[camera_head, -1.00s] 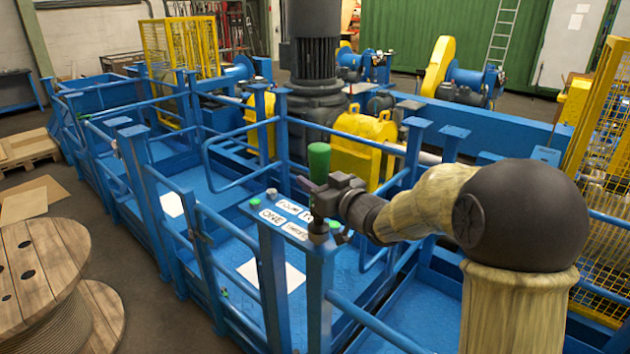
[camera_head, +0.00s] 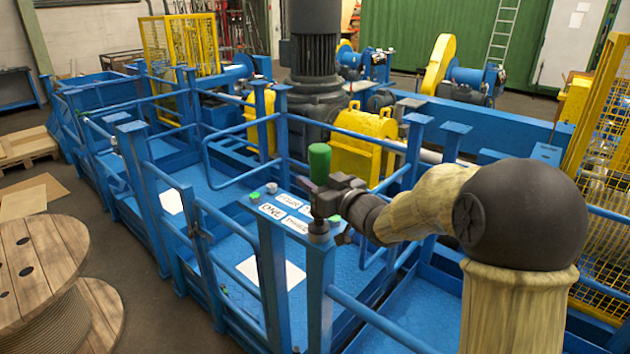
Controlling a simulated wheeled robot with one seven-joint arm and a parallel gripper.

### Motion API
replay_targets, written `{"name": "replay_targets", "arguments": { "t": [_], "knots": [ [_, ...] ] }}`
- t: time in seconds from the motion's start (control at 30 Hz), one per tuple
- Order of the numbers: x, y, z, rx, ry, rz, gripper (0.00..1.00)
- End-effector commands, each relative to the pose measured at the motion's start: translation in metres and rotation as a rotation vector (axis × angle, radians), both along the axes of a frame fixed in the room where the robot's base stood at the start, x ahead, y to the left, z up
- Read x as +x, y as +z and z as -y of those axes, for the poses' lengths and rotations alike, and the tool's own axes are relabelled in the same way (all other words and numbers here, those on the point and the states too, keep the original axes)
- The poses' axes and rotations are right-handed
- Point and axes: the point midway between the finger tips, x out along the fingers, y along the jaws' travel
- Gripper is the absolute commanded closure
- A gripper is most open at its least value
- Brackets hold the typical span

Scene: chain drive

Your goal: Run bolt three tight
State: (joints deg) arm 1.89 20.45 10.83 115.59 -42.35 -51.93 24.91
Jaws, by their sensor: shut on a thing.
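My gripper (camera_head: 328,202) is shut on an upright tool with a green handle (camera_head: 319,163). The handle stands up above the jaws. The tool's dark lower end (camera_head: 318,231) reaches down to the near right part of the blue plate (camera_head: 288,233), beside the label THREE (camera_head: 296,225). Bolt three itself is hidden under the tool, and I cannot tell how far in it is. Labels ONE (camera_head: 272,211) and FOUR (camera_head: 290,200) lie on the same plate. Green-marked heads show at the left corner (camera_head: 254,197), the far edge (camera_head: 272,187) and right of the tool (camera_head: 334,220).
Blue rails (camera_head: 375,318) and posts (camera_head: 273,270) stand close around the plate. A large dark motor (camera_head: 313,45) and yellow guards (camera_head: 362,135) stand behind. A wooden cable reel (camera_head: 40,270) is at the lower left. A white sheet (camera_head: 271,270) lies on the blue floor.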

Motion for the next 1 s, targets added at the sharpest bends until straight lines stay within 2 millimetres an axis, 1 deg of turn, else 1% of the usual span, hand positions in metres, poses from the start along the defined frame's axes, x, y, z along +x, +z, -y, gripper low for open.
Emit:
{"name": "replay_targets", "arguments": {
  "t": [1.0],
  "knots": [
    [0.0003, -0.0077, 0.0019, -0.004, -0.004, -0.009, 1.00]
  ]
}}
